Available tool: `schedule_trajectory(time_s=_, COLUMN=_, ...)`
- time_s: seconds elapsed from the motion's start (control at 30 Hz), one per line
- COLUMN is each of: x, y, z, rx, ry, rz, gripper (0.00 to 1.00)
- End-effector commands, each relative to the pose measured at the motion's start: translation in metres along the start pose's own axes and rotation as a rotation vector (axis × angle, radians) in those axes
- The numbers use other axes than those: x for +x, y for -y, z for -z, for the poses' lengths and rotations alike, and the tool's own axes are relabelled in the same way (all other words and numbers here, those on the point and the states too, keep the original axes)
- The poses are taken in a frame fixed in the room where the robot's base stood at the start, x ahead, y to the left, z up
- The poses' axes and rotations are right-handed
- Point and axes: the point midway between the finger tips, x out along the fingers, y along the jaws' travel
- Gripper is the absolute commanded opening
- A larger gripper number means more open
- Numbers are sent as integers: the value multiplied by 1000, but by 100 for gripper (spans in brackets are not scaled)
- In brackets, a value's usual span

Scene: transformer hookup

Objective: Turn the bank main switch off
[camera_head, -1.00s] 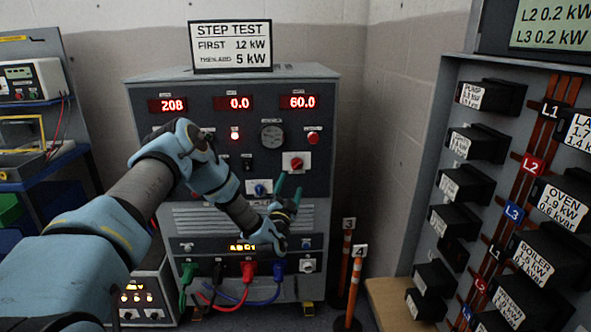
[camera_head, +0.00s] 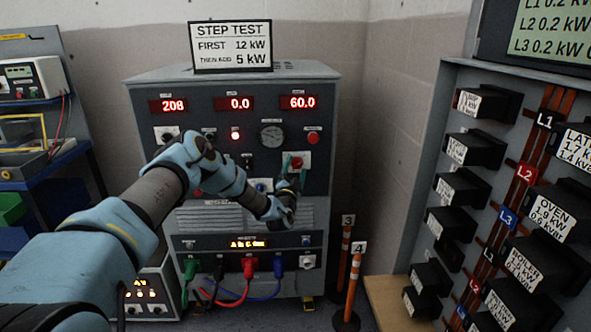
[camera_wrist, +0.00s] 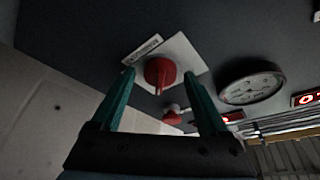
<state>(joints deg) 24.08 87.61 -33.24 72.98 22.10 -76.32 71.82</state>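A red rotary switch on a white square plate (camera_head: 296,162) is on the right of the grey cabinet's upper panel. Its red handle (camera_wrist: 160,74) shows in the wrist view, with a small label plate beside it too blurred to read. My gripper (camera_head: 293,172) is in front of this switch. In the wrist view, the green fingers of my gripper (camera_wrist: 159,80) are open, one on each side of the red handle. I cannot tell whether they touch it. No label names the bank main switch legibly.
A round gauge (camera_head: 272,136) and a red button (camera_head: 313,138) are near the switch. Cables plug into the lower panel. Orange posts (camera_head: 344,285) stand right of the cabinet; a breaker rack (camera_head: 460,190) is farther right.

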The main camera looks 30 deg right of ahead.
Motion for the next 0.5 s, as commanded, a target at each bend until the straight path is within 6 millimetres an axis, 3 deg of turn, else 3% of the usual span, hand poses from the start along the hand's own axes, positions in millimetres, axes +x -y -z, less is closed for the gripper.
schedule_trajectory(time_s=0.07, x=0, y=0, z=0, rx=0, ry=0, rz=0, gripper=67)
schedule_trajectory(time_s=0.5, x=0, y=0, z=0, rx=0, ry=0, rz=0, gripper=18)
